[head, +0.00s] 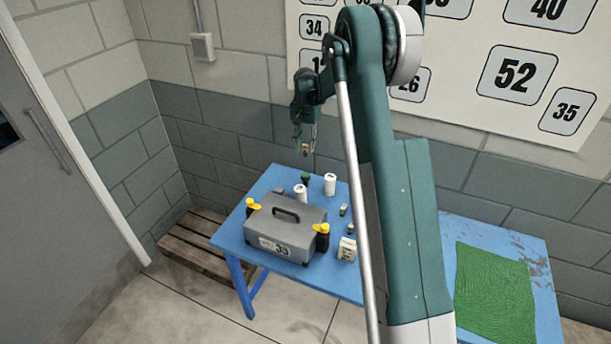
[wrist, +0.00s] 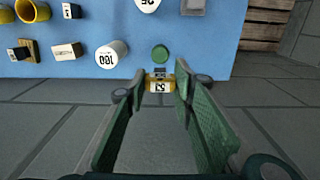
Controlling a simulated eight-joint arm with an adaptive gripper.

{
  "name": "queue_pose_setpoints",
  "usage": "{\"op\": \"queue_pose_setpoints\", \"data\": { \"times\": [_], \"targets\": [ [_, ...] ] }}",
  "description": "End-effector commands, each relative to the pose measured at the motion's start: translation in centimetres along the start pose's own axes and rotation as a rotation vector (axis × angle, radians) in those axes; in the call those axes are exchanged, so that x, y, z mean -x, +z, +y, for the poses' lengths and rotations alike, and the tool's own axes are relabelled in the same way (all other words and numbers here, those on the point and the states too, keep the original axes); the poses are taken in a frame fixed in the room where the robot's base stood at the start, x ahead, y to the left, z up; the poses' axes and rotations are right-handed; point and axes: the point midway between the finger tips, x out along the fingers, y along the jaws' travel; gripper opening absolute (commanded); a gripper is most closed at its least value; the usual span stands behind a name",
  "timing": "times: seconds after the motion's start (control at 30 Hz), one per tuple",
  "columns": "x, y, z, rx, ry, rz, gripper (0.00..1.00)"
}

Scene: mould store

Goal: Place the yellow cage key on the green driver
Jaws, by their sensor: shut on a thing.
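The yellow cage key (wrist: 159,85), with a white number label and a grey part, is held between the fingers of my gripper (wrist: 160,95) in the wrist view. In the head view my gripper (head: 305,140) hangs above the back edge of the table, shut on the key (head: 305,149). The green driver (head: 306,178) appears as a small green-topped thing near the table's back edge, below my gripper and apart from the key. In the wrist view its round green top (wrist: 160,54) shows just beyond the key; its lower part is hidden.
The blue table (head: 262,182) also bears white cylinders (head: 330,184), a grey toolbox (head: 283,230), dark yellow-topped things (head: 322,238) beside it and small blocks (head: 346,250). A wooden pallet (head: 195,245) lies at left. A green mat (head: 492,290) lies at right. The wall is close behind.

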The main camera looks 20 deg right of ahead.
Motion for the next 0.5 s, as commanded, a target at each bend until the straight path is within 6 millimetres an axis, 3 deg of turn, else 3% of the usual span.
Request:
{"op": "queue_pose_setpoints", "data": {
  "times": [0.23, 0.5],
  "targets": [
    [-0.9, 0.0, 0.0, 0.0, 0.0, 0.0, 0.13],
    [-4.5, 0.0, 0.0, 0.0, 0.0, 0.0, 0.13]
  ]
}}
